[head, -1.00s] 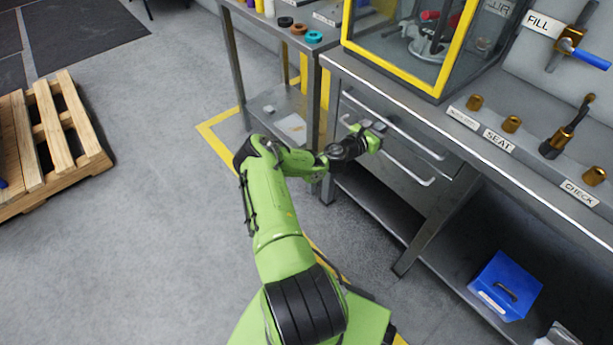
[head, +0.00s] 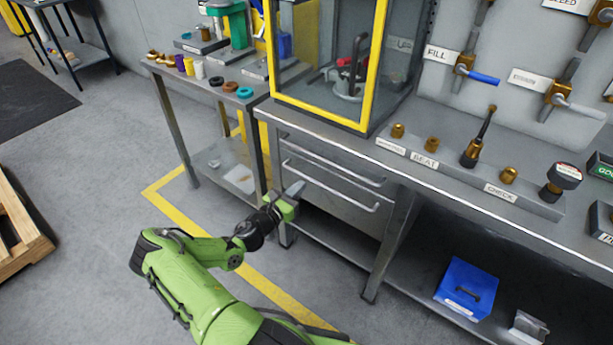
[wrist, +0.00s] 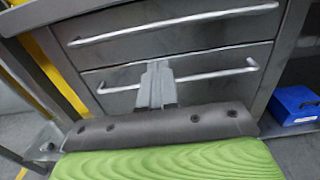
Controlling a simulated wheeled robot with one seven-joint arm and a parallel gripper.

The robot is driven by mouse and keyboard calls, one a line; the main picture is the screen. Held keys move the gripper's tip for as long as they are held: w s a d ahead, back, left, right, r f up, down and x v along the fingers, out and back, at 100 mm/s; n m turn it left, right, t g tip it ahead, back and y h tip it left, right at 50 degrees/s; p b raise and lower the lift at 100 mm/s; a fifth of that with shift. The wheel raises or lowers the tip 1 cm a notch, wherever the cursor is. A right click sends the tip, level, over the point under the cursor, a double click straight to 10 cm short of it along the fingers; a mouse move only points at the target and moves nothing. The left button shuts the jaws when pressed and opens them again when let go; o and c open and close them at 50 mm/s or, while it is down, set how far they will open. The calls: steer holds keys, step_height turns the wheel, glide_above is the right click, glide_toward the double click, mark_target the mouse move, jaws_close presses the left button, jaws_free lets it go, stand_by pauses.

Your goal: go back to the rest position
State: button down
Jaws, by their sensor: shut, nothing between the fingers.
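My gripper (head: 294,190) is at the end of my green arm, in front of the workbench drawers in the head view. In the wrist view my gripper (wrist: 157,80) shows with its two grey fingers together and nothing between them. The fingertips overlap the lower drawer handle (wrist: 215,74) in that view; I cannot tell the exact gap. Both drawers look closed.
The workbench (head: 400,170) carries a yellow-framed case (head: 365,70) and a row of brass fittings. A side table (head: 165,80) holds coloured rings. A blue box (head: 467,288) sits on the lower shelf. A wooden pallet (head: 18,235) lies at left; floor between is clear.

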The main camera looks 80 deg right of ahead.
steer(key=shift+a+f, duration=0.1)
steer(key=shift+a, duration=0.05)
steer(key=shift+w, duration=0.1)
steer(key=w+a+r+m+t+y+p, duration=0.35)
steer(key=w+a+r+m+y, duration=0.35)
steer(key=a+r, duration=0.55)
steer(key=w+a+r+m+t+y+p, duration=0.4)
steer(key=w+a+r+m, duration=0.4)
steer(key=a, duration=0.8)
steer(key=s+a+r+n+t+y+p, duration=0.1)
steer(key=s+a+r+t+y, duration=0.1)
steer(key=s+a+r, duration=0.2)
steer(key=s+a+r+t+y+p, duration=0.2)
steer(key=s+a+r+t+y, duration=0.1)
steer(key=a+r, duration=0.8)
steer(key=s+a, duration=0.1)
steer(key=a, duration=0.4)
steer(key=shift+s+a+n+y, duration=0.2)
steer(key=shift+a+n+y, duration=0.1)
steer(key=shift+n, duration=0.1)
